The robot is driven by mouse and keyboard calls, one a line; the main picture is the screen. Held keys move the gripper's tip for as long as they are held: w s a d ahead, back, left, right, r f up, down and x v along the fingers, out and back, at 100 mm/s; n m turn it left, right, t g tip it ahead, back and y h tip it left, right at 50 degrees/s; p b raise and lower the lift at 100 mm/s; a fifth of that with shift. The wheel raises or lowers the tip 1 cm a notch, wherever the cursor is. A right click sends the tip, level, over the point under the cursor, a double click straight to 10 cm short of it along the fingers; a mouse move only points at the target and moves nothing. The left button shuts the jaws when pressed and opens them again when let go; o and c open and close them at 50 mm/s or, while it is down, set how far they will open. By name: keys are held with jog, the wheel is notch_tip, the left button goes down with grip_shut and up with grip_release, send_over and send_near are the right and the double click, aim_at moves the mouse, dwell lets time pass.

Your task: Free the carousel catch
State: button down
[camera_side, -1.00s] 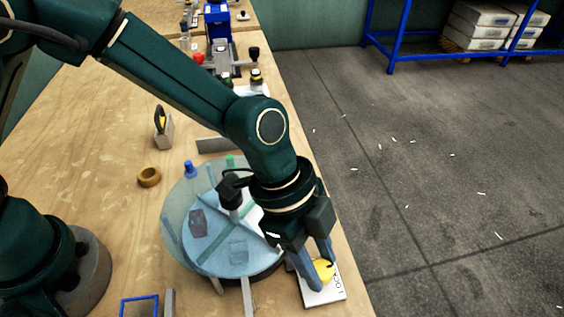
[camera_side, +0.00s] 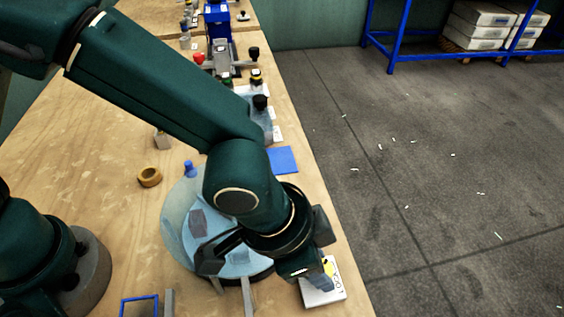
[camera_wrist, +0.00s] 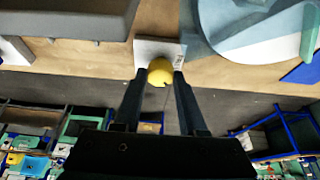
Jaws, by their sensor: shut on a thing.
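The carousel (camera_side: 180,222) is a round, pale blue disc with clear dividers, on the bench in the side view. It also shows at the upper right of the wrist view (camera_wrist: 232,22). The catch has a yellow round knob (camera_wrist: 160,72) on a white plate (camera_side: 331,291) marked with a lock label, beside the carousel at the bench edge. My gripper (camera_wrist: 160,80) is shut on the yellow knob, one finger on each side. In the side view my gripper (camera_side: 325,272) hides most of the knob, and my arm covers part of the carousel.
A brown ring (camera_side: 149,177) and a blue peg (camera_side: 189,168) are near the carousel's back left. A blue square (camera_side: 283,160) lies behind it. A blue frame (camera_side: 139,305) lies at the front. Presses (camera_side: 219,50) stand at the far end. The bench drops to the floor at right.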

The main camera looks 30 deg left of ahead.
jog(key=n+y, duration=0.1)
jog(key=n, duration=0.3)
jog(key=shift+d+t, duration=0.1)
jog(key=shift+t, duration=0.3)
jog(key=shift+n+y, duration=1.1)
jog(key=shift+n, duration=1.3)
jog(key=shift+s+d, duration=0.1)
jog(key=shift+c, duration=2.3)
grip_release()
jog(key=shift+v, duration=2.55)
jog(key=shift+s, duration=0.1)
